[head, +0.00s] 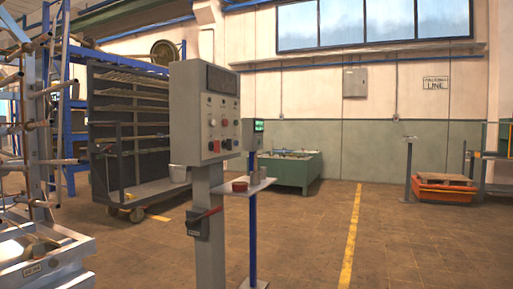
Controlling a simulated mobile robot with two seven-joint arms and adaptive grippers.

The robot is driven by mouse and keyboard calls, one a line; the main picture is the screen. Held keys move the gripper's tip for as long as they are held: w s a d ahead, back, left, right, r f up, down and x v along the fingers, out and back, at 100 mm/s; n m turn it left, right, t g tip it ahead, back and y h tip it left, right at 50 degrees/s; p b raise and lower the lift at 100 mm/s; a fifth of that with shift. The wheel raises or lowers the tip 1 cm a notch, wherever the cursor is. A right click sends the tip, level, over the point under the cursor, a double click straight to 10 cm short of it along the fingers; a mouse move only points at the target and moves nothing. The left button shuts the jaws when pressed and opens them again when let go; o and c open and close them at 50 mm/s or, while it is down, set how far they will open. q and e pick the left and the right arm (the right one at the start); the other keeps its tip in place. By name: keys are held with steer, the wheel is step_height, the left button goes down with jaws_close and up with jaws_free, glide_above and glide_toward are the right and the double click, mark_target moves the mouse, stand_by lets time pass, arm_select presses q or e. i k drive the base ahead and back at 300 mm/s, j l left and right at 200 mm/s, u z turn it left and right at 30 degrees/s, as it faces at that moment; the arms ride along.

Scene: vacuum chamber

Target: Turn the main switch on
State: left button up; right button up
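A grey control box (204,112) stands on a grey post (209,260) near the middle of the head view. Its right-facing front carries a dark display, several small buttons and knobs, and a red button. Lower on the post is a dark switch box (198,227) with a red and black handle (209,214) that slants up to the right. I take this to be the main switch, but its label is too small to read. Neither of my grippers is in view.
Behind the post, a small shelf on a blue pole (253,240) holds a red round object (240,186). A metal rack (38,120) fills the left edge. A wheeled shelf cart (130,130) stands behind. The floor at right is open, with a yellow line (351,240).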

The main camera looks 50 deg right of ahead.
mark_target(215, 145)
steer(key=z, duration=1.4)
steer(key=i+l, duration=0.2)
steer(key=l, duration=0.2)
steer(key=i+l+z, duration=0.15)
steer(key=l, duration=0.25)
steer(key=i+l, duration=0.3)
steer(key=l+z, duration=0.05)
